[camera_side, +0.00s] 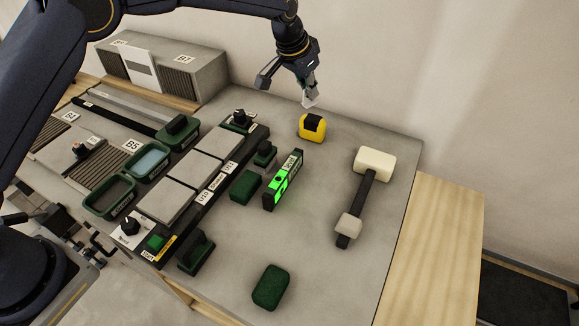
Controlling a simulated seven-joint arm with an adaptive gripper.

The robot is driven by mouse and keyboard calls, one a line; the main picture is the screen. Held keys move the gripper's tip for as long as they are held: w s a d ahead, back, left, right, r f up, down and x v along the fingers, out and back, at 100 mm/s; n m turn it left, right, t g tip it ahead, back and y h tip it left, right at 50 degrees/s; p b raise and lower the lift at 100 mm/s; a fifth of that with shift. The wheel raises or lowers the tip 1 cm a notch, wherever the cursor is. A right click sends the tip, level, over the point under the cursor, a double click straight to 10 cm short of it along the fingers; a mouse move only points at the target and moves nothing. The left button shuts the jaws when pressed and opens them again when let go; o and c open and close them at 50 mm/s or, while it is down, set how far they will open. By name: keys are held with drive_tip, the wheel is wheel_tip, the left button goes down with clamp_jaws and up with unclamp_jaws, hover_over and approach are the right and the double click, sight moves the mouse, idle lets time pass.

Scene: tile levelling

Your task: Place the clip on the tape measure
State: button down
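My gripper (309,94) hangs in the air above and just behind the tape measure, pointing down. A small pale piece (310,102), possibly the clip, shows at its lower tip. I cannot tell whether it is held or is part of a finger. Another grey part of my gripper sticks out to the left. The tape measure (312,127) is yellow with a black top and sits on the grey worktop. A gap shows between the pale piece and the tape measure. No other piece is clearly recognisable as the clip.
A white-headed mallet (370,185) lies right on the worktop (330,270). A green-lit level (283,180) stands mid-table, with green blocks (245,186) and a green pad (272,287) nearby. Grey tiles (193,175) and green trays (109,196) fill the left. Bare worktop surrounds the tape measure's right side.

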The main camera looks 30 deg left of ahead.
sight(313, 104)
drive_tip(key=shift+w+d+f, duration=0.15)
drive_tip(key=shift+w+f, duration=0.6)
drive_tip(key=shift+f, duration=1.7)
drive_tip(key=shift+f, duration=0.15)
drive_tip(key=c, duration=1.3)
unclamp_jaws()
